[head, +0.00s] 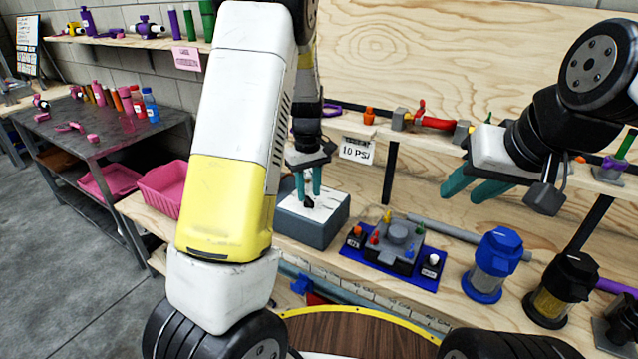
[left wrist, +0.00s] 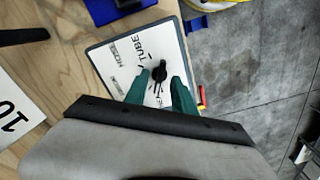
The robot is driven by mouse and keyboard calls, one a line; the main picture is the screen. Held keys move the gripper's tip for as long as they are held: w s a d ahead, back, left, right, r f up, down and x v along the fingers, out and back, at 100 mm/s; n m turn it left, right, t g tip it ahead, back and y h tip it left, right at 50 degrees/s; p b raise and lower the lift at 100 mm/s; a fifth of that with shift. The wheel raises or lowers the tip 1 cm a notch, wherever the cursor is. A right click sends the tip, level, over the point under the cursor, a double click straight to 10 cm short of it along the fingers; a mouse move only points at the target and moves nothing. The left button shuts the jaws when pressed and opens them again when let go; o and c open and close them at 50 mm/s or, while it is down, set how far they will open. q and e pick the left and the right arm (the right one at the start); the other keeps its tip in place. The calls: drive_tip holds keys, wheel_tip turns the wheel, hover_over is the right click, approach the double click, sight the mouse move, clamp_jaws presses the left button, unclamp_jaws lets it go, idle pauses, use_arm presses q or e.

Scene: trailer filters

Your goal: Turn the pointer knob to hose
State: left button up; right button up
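The pointer knob (head: 308,202) is small and black, on the white top plate of a grey box (head: 322,232) on the bench. In the left wrist view the knob (left wrist: 159,71) lies between my left gripper's teal fingertips. The plate (left wrist: 118,42) carries the words HOSE and TUBE, and a third label is partly hidden by the fingers. I cannot tell surely which label the knob points to. My left gripper (head: 308,190) points down over the knob with its fingers apart. My right gripper (head: 470,190) is open and empty over the bench at the right.
A blue tray (head: 437,284) with a grey fixture stands right of the box. A blue-capped filter (head: 492,262) and a black-capped one (head: 560,288) stand further right. A "10 PSI" sign (head: 356,150) hangs behind. A pink basket (head: 163,187) is left. Bare bench lies between tray and filters.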

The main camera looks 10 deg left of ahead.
use_arm(q)
drive_tip(key=shift+f, duration=0.95)
drive_tip(key=shift+c, duration=0.2)
clamp_jaws()
